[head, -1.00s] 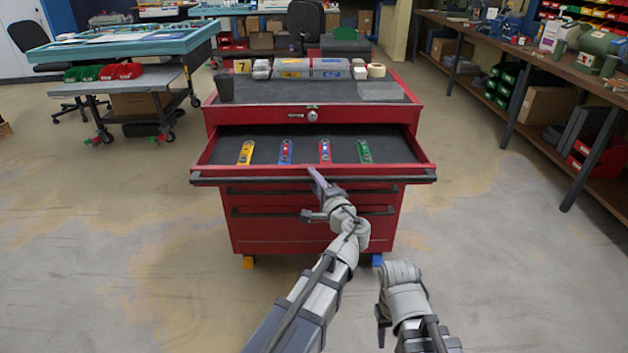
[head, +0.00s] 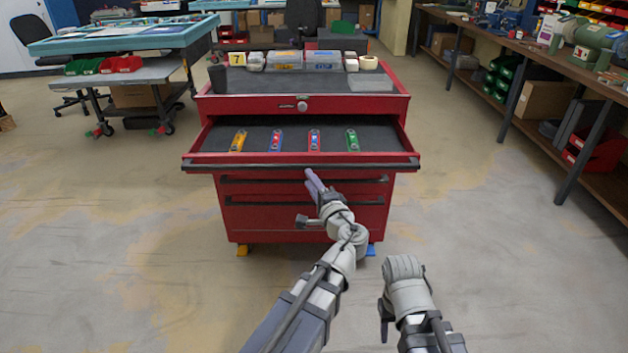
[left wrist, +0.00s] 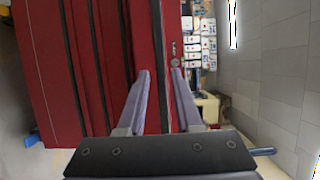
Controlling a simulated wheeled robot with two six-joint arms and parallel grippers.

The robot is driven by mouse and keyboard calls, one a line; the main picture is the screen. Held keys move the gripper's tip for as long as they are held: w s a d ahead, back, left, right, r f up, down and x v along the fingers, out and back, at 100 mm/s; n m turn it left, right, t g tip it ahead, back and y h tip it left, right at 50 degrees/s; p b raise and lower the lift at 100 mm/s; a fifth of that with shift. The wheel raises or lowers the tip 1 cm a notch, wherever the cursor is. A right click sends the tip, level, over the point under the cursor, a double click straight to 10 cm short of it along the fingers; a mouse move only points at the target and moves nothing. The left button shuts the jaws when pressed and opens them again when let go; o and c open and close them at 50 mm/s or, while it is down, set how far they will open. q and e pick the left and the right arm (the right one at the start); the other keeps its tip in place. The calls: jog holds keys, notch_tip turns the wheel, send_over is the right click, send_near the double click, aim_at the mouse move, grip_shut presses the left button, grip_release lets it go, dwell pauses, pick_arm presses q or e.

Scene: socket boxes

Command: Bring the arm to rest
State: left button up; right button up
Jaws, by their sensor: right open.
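My left gripper (head: 311,182) points at the front of the open drawer (head: 193,172) of the red tool cabinet (head: 300,210). Its fingers are just below and in front of the black drawer handle (head: 245,167). In the left wrist view the two fingers of the left gripper (left wrist: 161,85) stand apart, with nothing held. The dark handle bar (left wrist: 158,40) shows beyond them, in the gap. My right gripper (head: 384,325) hangs low at the lower right, clear of the cabinet, its fingers mostly hidden.
A dark cup (head: 217,77) and clear boxes (head: 303,60) stand on top. A workbench (head: 560,65) runs along the right. Floor around the cabinet is free.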

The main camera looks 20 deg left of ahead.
pick_arm(q)
jog(key=s+d+f+n+g+h, duration=0.35)
jog(key=s+f+n+g, duration=0.4)
jog(key=f, duration=0.75)
jog(key=s+d+f+m+g+h, duration=0.1)
jog(key=s+d+f+g+h, duration=0.2)
jog(key=s+d, duration=0.3)
jog(key=s+d+f+g+h, duration=0.3)
jog(key=s+d+f+g, duration=0.1)
jog(key=s, duration=0.5)
notch_tip(320, 180, up, 29)
jog(key=d+p, duration=0.1)
jog(key=p, duration=2.7)
jog(key=shift+h+p, duration=0.35)
jog(key=shift+p, duration=0.05)
dwell(0.6)
